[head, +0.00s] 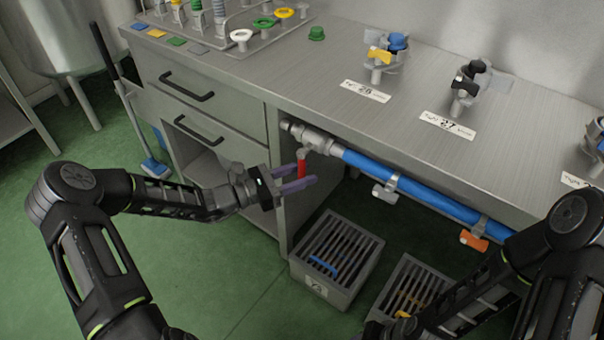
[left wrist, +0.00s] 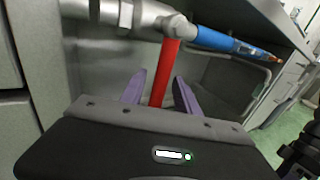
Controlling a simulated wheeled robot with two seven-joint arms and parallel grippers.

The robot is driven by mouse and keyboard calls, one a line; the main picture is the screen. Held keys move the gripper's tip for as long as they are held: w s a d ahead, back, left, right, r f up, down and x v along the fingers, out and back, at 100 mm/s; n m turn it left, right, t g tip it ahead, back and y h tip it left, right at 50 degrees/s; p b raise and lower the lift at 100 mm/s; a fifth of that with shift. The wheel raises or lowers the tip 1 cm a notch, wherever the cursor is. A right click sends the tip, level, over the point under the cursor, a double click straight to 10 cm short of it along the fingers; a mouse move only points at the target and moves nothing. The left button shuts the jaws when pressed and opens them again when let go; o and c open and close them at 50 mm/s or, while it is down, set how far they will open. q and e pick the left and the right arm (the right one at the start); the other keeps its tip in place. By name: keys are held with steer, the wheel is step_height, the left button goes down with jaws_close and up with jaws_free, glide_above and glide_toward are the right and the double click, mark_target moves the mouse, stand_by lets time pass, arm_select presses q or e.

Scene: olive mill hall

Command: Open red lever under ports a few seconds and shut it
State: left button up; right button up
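The red lever (head: 302,166) hangs down from a grey metal valve (head: 312,139) under the front edge of the bench, at the left end of a blue pipe. My left gripper (head: 297,184) is at the lever, its purple fingers either side of it. In the left wrist view the red lever (left wrist: 168,72) stands between the two fingertips (left wrist: 160,80), with a gap showing on the left finger's side; contact with the right finger is unclear. The left gripper looks open. My right arm is at lower right; its fingers are out of view.
The blue pipe (head: 410,194) runs right along the bench, with a grey lever (head: 385,193) and an orange lever (head: 474,241). Two slatted crates (head: 335,285) stand on the floor below. Labelled ports (head: 468,84) and a rack of coloured parts (head: 240,38) sit on the bench (head: 300,80).

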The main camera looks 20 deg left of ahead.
arm_select(q)
steer(key=shift+c, duration=0.6)
jaws_close()
stand_by(0.8)
